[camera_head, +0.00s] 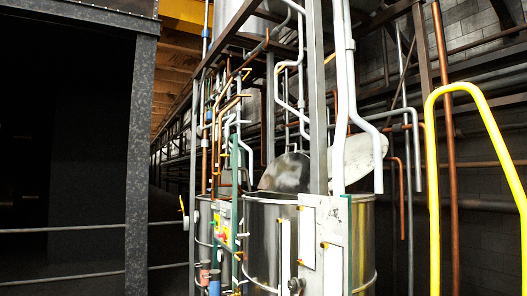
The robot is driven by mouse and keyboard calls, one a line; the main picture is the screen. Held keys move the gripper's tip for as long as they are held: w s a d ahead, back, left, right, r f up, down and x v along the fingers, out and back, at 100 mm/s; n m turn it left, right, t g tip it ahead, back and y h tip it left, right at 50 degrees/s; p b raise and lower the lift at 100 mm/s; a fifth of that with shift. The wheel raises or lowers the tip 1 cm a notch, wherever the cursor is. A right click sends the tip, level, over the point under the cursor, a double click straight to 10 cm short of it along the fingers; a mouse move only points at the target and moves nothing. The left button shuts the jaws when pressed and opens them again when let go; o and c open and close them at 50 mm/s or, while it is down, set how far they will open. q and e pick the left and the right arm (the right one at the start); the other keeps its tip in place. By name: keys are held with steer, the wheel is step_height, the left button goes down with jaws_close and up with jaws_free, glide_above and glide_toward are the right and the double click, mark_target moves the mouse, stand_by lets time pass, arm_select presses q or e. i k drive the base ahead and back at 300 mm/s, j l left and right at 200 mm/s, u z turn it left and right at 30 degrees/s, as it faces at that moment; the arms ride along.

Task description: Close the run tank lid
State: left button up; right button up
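A steel cylindrical tank (262,240) stands at the centre, its upper rim showing. A dark, shiny metal lid half (285,174) stands tilted up above the rim on the left. A paler rounded plate (362,158), seemingly another lid half, stands raised on the right, partly behind the vertical pipes. I cannot tell which of them is the run tank lid. A second, smaller tank (204,220) is partly visible to the left. Neither of my grippers is in view.
A grey steel post (318,95) and white pipes (342,90) rise in front of the lids. A yellow rail (433,190) stands at the right. A dark frame (141,150) with horizontal rails is at the left. Copper pipes run between them.

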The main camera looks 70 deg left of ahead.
mark_target(291, 172)
steer(key=j+u, duration=0.2)
steer(key=u, duration=0.25)
steer(key=j+u, duration=0.2)
steer(key=u, duration=0.2)
steer(key=j+u, duration=0.2)
steer(key=u, duration=0.25)
steer(key=i+j+u, duration=0.1)
steer(key=u, duration=0.35)
